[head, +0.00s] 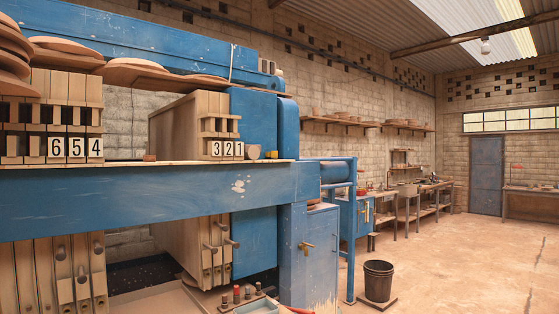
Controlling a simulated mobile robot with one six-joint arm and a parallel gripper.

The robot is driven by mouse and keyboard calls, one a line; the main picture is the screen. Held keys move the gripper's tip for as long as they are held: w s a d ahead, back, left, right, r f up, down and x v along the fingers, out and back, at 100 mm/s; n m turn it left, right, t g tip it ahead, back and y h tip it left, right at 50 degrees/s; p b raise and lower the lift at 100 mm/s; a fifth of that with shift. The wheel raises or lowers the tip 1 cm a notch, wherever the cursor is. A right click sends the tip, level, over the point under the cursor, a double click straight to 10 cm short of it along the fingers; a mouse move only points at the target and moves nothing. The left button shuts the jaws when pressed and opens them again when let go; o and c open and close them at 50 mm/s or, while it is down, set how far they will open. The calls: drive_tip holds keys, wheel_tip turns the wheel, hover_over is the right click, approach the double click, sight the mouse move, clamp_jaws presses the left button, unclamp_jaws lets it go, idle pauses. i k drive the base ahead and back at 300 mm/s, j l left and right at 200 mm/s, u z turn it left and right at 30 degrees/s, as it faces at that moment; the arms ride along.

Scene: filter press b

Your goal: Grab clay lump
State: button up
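A small rounded grey-brown lump (253,152), which looks like clay, sits on the right end of the blue press's ledge, just right of the plates numbered 321. A smaller reddish-brown piece (149,158) lies on the same ledge farther left, by the left side of those plates. I cannot tell for sure which of the two is the clay lump. My gripper is not in view.
The blue filter press (150,198) fills the left side, with filter plates (188,125) standing in it. A small yellowish item (271,154) lies right of the lump. A black bucket (378,281) stands on the floor. Floor to the right is open, with workbenches (429,199) along the wall.

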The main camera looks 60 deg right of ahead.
sight(146, 158)
drive_tip(key=z, duration=0.85)
